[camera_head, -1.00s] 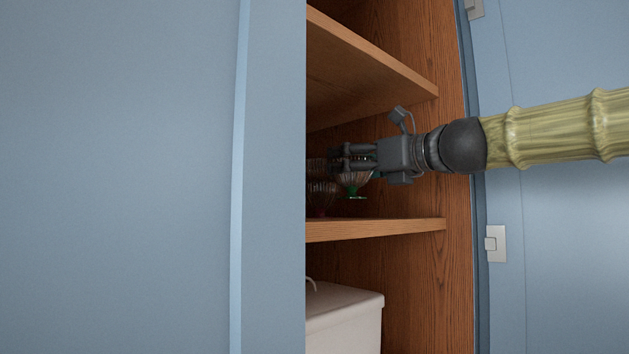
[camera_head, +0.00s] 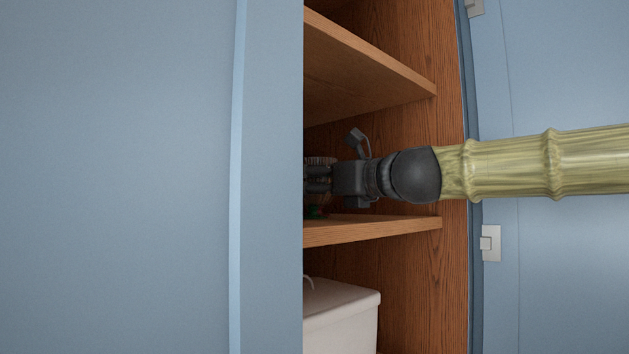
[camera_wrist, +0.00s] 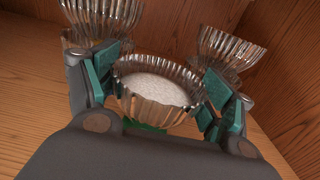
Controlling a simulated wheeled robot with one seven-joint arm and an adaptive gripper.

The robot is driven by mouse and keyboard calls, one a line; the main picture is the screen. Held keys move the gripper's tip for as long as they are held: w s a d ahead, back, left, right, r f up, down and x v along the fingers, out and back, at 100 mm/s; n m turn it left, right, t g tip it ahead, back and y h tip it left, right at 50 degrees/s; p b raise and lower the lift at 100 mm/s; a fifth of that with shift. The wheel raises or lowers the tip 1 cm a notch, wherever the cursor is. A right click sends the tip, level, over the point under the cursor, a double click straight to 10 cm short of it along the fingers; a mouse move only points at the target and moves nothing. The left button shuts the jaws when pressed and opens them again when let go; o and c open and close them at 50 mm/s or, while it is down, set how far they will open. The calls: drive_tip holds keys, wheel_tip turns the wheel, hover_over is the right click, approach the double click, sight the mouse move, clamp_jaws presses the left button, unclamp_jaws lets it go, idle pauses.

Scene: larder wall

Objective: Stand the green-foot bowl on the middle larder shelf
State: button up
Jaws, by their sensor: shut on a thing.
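The green-foot bowl (camera_wrist: 158,94) is a fluted, glassy bowl with a pale inside. In the wrist view it sits between the teal pads of my gripper (camera_wrist: 163,98), which is shut on it. Part of its green foot (camera_wrist: 146,129) shows below the bowl. In the head view my gripper (camera_head: 319,180) reaches into the larder just above the middle shelf (camera_head: 375,229). There the bowl is mostly hidden by the gripper and the door edge, with a bit of green low near the shelf. I cannot tell whether the foot touches the board.
Two other fluted glass vessels stand behind the bowl, one at back left (camera_wrist: 102,18) and one at back right (camera_wrist: 225,52). An upper shelf (camera_head: 365,70) is above my arm. A white bin (camera_head: 340,318) is below. A blue door panel (camera_head: 270,180) blocks the left side.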

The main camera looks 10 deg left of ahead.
drive_tip(key=shift+s+r, duration=0.1)
drive_tip(key=shift+s, duration=0.15)
drive_tip(key=o, duration=1.3)
drive_tip(key=shift+w, duration=0.15)
drive_tip(key=shift+c, duration=0.2)
drive_tip(key=b+v, duration=0.3)
drive_tip(key=v, duration=0.9)
